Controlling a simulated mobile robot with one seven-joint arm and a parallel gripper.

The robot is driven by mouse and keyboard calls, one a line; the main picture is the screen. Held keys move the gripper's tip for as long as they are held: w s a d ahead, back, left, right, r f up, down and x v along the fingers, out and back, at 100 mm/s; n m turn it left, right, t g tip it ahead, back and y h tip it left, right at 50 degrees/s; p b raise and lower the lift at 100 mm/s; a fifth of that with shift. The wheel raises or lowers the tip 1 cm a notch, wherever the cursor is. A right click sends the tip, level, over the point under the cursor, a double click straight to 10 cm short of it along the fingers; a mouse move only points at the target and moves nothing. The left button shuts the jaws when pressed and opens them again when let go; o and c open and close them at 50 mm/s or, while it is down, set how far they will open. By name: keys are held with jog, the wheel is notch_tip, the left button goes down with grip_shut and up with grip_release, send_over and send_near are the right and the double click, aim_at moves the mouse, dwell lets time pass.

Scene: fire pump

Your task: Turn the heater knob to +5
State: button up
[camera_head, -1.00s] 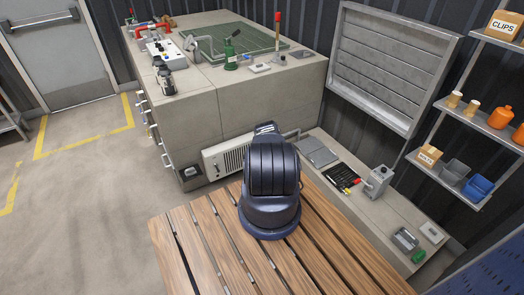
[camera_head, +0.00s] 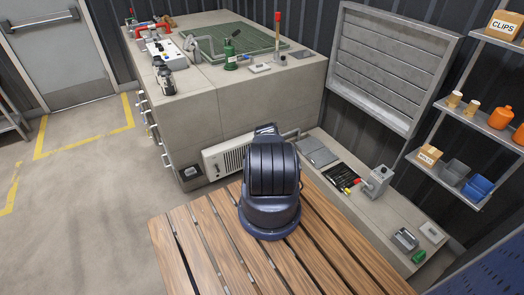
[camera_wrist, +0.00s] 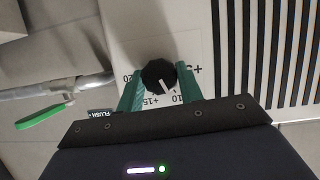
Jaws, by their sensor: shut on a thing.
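In the wrist view the heater knob (camera_wrist: 157,73) is a round black knob with a white pointer line, on a white panel. My gripper (camera_wrist: 160,79) is shut on it, with one green finger on each side. The pointer is aimed down and slightly right in the picture, roughly between the +15 and 10 marks. The +5 mark (camera_wrist: 196,69) shows at the right, partly hidden by the right finger. In the head view the heater (camera_head: 225,152) is a pale slatted unit against the concrete block; its knob is hidden behind my arm.
Dark vent slats (camera_wrist: 285,50) lie right of the knob. A grey pipe with a green lever (camera_wrist: 45,117) and a FLUSH label lie at left. In the head view, a slatted wooden bench (camera_head: 205,250) is in front, and a low ledge (camera_head: 375,215) with small items is at right.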

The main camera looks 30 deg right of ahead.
jog(key=n+h, duration=0.2)
jog(key=n, duration=0.1)
jog(key=n+h, duration=0.2)
jog(key=shift+a+f+n+t, duration=0.15)
jog(key=shift+a+n+t, duration=0.05)
jog(key=shift+n+t, duration=0.2)
dwell(0.7)
jog(key=o, duration=1)
jog(key=shift+s, duration=0.1)
jog(key=shift+v, duration=5.35)
